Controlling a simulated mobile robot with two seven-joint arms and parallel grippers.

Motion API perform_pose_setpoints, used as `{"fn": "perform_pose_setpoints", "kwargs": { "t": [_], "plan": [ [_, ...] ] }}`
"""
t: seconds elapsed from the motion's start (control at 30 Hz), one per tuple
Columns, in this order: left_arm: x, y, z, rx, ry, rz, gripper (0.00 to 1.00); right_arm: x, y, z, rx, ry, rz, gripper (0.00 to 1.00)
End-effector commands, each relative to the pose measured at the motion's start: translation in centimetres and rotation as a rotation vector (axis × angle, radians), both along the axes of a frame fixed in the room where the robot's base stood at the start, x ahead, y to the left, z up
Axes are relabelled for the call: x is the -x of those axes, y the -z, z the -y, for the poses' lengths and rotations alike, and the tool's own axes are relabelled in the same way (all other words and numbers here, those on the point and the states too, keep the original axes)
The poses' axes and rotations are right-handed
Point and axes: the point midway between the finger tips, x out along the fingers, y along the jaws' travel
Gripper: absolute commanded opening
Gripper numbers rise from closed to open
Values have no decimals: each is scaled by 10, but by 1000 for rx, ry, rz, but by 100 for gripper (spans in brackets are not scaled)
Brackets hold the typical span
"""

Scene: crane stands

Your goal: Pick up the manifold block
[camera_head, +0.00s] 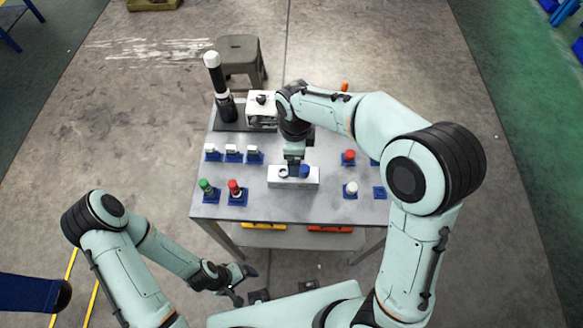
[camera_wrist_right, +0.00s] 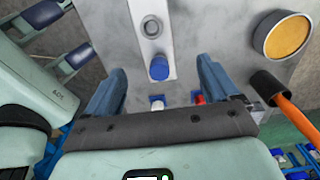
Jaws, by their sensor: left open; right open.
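The manifold block, a white oblong block (camera_head: 306,181) with a round port and a blue cap on top, sits on the grey table. It also shows in the right wrist view (camera_wrist_right: 146,12), reaching up between my fingers. My right gripper (camera_head: 293,166) is over the block's far side in the head view, hiding part of it. In the right wrist view its two blue-grey fingers (camera_wrist_right: 161,66) are spread apart, with the blue cap between their tips and nothing gripped. My left gripper (camera_head: 240,284) is open and empty, low in front of the table's left side.
The grey table (camera_head: 335,205) holds small blue holders with white, green and red caps left and right of the block. A black cylinder with a white top (camera_head: 218,80) stands at the back left by a white device (camera_head: 262,109). A stool (camera_head: 240,50) stands behind.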

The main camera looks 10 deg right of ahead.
Motion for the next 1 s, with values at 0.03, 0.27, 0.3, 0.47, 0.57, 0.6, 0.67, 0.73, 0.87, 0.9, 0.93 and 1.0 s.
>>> {"fn": "perform_pose_setpoints", "kwargs": {
  "t": [0.03, 0.27, 0.3, 0.47, 0.57, 0.6, 0.67, 0.73, 0.87, 0.9, 0.93, 1.0],
  "plan": [
    [2, 3, 0, 0, 0, -3, 93, 2, 14, 1, 2, 0, -7, 88],
    [4, 6, 0, -1, 0, -5, 93, 1, 53, 0, 1, 1, -4, 88],
    [4, 6, 0, -1, 0, -5, 93, 1, 56, 0, 1, 0, -3, 88],
    [4, 6, 0, -1, 0, -5, 93, 1, 65, -1, 0, 0, -2, 88],
    [4, 5, 0, 0, -1, -4, 93, 3, 78, -1, 1, 1, -4, 88],
    [3, 5, 0, 0, 0, -3, 93, 4, 85, -2, 2, 1, -6, 88],
    [3, 4, 0, 0, 0, -2, 93, 5, 94, -3, 2, 0, -5, 88],
    [3, 5, 0, 0, 0, -3, 93, 5, 103, -3, 2, 0, -4, 88],
    [3, 5, 0, 0, 0, -3, 93, 5, 113, -3, 0, 0, -2, 88],
    [3, 5, 0, 0, 0, -3, 93, 4, 114, -3, -1, 0, -2, 88],
    [3, 5, 0, 0, 0, -3, 93, 4, 114, -3, 0, 0, -1, 88],
    [3, 5, 0, 0, 0, -3, 93, 4, 113, -4, 0, 0, -1, 88]
  ]
}}
